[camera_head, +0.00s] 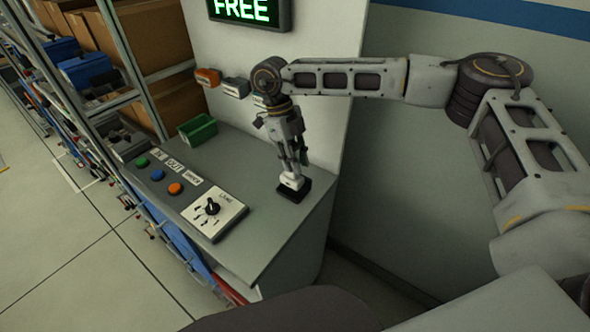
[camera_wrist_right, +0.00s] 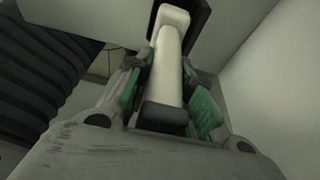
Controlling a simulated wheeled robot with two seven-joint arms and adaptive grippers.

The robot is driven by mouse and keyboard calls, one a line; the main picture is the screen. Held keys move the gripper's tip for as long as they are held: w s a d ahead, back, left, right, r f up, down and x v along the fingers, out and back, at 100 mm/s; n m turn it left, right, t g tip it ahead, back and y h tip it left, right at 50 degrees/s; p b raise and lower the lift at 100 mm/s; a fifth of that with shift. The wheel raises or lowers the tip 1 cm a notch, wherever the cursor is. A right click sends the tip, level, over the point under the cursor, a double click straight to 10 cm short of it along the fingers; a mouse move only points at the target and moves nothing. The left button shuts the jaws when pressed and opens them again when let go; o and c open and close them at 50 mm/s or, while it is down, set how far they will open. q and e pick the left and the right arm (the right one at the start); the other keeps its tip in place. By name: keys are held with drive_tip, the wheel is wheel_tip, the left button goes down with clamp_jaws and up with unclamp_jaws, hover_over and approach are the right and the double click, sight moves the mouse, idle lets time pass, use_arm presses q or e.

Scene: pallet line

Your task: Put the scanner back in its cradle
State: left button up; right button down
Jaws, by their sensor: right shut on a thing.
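The scanner (camera_head: 291,181) is a small white device at the right end of the grey counter. It stands at a dark base (camera_head: 294,193), which looks like the cradle; whether it is fully seated I cannot tell. My right gripper (camera_head: 292,168) points down from above and is shut on the scanner. In the right wrist view the scanner's white body with a dark end (camera_wrist_right: 168,75) lies between the green-padded fingers (camera_wrist_right: 170,95). My left gripper is not in view.
Shelves with cardboard boxes (camera_head: 145,38) stand at the left. A lit FREE sign (camera_head: 249,12) hangs on the wall. The counter's middle is clear.

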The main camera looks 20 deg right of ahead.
sight(297, 179)
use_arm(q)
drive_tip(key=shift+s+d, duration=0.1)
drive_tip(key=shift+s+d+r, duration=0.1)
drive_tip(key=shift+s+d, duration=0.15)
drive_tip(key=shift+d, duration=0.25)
use_arm(e)
drive_tip(key=shift+f, duration=1.85)
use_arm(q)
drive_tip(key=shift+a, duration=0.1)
use_arm(e)
drive_tip(key=shift+f, duration=0.1)
drive_tip(key=c, duration=1.6)
unclamp_jaws()
drive_tip(key=shift+o, duration=1.7)
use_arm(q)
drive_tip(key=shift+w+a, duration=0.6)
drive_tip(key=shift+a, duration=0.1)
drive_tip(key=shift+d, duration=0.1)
